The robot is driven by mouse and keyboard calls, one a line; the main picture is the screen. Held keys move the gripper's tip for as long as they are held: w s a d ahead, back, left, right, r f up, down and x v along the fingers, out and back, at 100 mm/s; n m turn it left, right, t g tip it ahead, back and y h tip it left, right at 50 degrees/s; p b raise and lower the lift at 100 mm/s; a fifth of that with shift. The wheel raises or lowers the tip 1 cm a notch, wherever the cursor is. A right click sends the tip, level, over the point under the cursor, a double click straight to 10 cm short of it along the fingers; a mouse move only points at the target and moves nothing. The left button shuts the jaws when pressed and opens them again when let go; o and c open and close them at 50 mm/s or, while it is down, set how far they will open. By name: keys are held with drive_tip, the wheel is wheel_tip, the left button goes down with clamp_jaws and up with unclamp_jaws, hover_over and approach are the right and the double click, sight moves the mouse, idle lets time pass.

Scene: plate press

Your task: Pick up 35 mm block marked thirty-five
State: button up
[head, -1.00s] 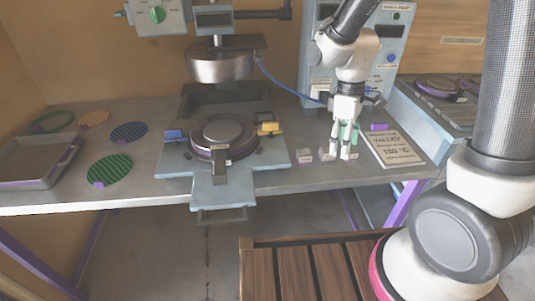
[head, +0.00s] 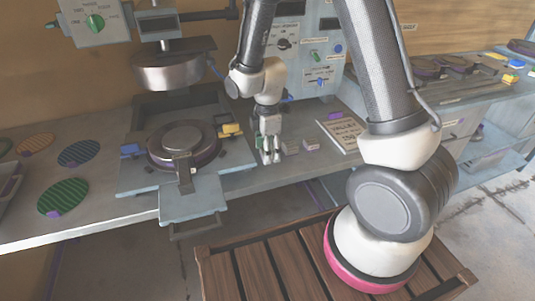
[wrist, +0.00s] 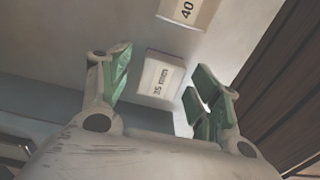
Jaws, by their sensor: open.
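The 35 mm block (wrist: 161,80) is pale, with a dark "35 mm" label, and sits on the worktop. In the wrist view it lies between my gripper's green-padded fingers (wrist: 160,70). I see gaps on both sides, and I cannot tell how far below the fingertips it is. In the head view my gripper (head: 271,157) points down at the row of small blocks, at its left end, and hides the spot beneath it. A block marked 40 (wrist: 187,10) lies beyond the 35 mm block at the top of the wrist view.
Two small blocks (head: 291,147) (head: 312,144) stand right of my gripper. Patterned discs (head: 63,196) lie farther left.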

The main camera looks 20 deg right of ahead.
drive_tip(key=shift+f, duration=0.25)
drive_tip(key=c, duration=1.2)
drive_tip(key=shift+r, duration=0.1)
